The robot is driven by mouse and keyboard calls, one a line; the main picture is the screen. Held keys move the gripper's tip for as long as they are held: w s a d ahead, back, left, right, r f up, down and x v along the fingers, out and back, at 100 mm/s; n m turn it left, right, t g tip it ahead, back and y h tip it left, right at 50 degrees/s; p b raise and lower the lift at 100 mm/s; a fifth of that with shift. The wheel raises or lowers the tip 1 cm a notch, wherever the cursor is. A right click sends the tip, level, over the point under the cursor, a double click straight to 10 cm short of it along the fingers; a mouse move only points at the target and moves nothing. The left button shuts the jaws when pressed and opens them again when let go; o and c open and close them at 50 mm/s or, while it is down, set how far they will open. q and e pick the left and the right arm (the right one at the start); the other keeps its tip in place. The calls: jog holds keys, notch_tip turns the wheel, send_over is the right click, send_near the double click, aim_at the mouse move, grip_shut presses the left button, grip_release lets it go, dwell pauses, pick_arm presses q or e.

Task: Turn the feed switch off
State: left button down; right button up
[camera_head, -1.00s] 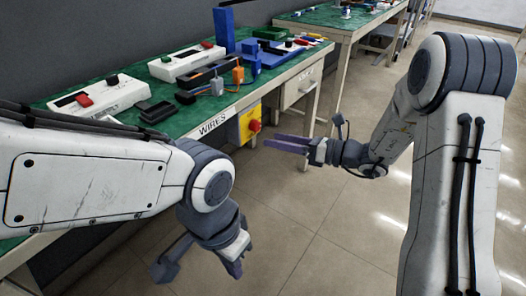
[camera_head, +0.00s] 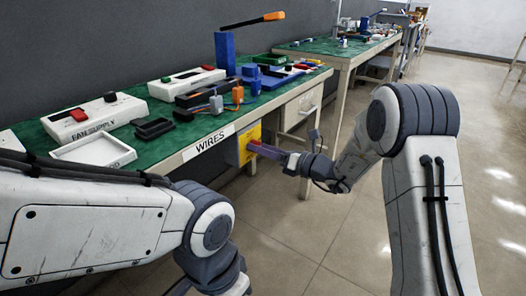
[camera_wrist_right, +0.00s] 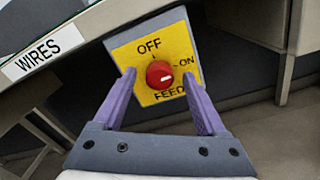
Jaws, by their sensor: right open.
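The feed switch is a yellow plate (camera_wrist_right: 182,40) on a grey box under the bench edge, marked OFF at the top, ON at the right and FEED below. Its round red knob (camera_wrist_right: 159,75) has a white mark pointing roughly right, towards ON. The plate also shows in the head view (camera_head: 254,133). My right gripper (camera_wrist_right: 160,76) is open, with one purple finger on each side of the knob; whether they touch it I cannot tell. In the head view my right gripper (camera_head: 257,149) reaches the switch from the right. My left gripper's fingers are below the head view's edge.
The green bench (camera_head: 195,131) above the switch carries a fan supply box (camera_head: 92,115), a white tray (camera_head: 92,152), another white box (camera_head: 187,83) and a blue post (camera_head: 225,52). A WIRES label (camera_wrist_right: 43,50) is left of the switch. The floor at the right is clear.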

jog(key=shift+c, duration=0.3)
grip_shut()
jog(key=shift+s+a+f+n+h+b, duration=0.1)
jog(key=shift+n+h+b, duration=0.1)
jog(key=shift+n+b, duration=4.65)
jog(key=shift+s+n+h+b, duration=0.1)
jog(key=shift+n+h+b, duration=0.1)
jog(key=shift+n+b, duration=4.6)
jog(key=shift+m+b, duration=0.6)
jog(key=shift+m, duration=0.05)
